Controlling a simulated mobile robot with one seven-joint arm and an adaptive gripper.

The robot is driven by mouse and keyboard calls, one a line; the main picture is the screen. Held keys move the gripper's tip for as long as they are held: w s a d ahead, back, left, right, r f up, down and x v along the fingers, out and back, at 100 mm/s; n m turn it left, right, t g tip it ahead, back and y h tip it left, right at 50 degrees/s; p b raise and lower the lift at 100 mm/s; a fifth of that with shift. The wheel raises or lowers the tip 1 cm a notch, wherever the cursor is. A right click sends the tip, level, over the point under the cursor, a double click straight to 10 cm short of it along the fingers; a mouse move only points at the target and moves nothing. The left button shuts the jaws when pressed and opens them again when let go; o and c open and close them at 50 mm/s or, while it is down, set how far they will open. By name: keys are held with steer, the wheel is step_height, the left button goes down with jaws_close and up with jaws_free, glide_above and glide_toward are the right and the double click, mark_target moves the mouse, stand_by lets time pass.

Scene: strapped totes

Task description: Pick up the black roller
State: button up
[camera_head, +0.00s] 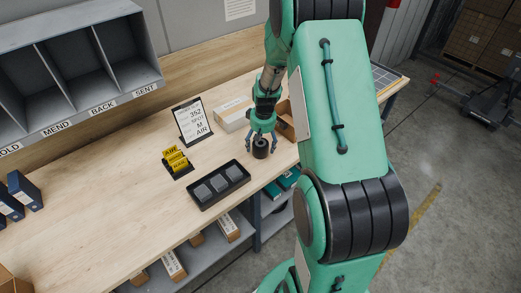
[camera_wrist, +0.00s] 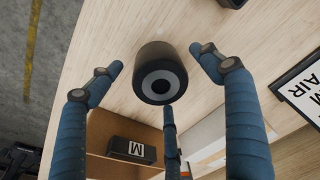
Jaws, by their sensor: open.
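The black roller (camera_head: 260,148) is a short dark cylinder standing on the wooden table. In the wrist view the black roller (camera_wrist: 160,74) shows its end face with a grey ring and a dark centre. My gripper (camera_head: 261,140) is over it with fingers spread. In the wrist view my gripper (camera_wrist: 160,75) has one blue finger on the left, one on the right and one below the roller. The fingers look apart from the roller, and my gripper is open and empty.
A black tray (camera_head: 219,205) with grey blocks lies to the front left. Yellow cards (camera_head: 177,160) and a sign (camera_head: 192,121) stand left. A white box (camera_head: 235,113) and an open brown box (camera_head: 286,121) are behind.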

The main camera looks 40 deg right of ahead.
mark_target(261, 143)
steer(key=shift+w+d+f, duration=0.1)
steer(key=shift+w+f, duration=0.05)
steer(key=shift+f, duration=1.45)
steer(key=c, duration=1.5)
steer(key=shift+r, duration=0.15)
steer(key=shift+c, duration=0.2)
steer(key=shift+r, duration=0.45)
step_height(261, 143, up, 3)
steer(key=shift+f, duration=0.15)
steer(key=s+a, duration=0.3)
steer(key=s, duration=0.4)
steer(key=s+a+r+p, duration=0.1)
steer(key=s+a, duration=0.3)
steer(key=s, duration=0.3)
steer(key=shift+a+p, duration=0.15)
steer(key=shift+p, duration=0.15)
steer(key=shift+r, duration=0.1)
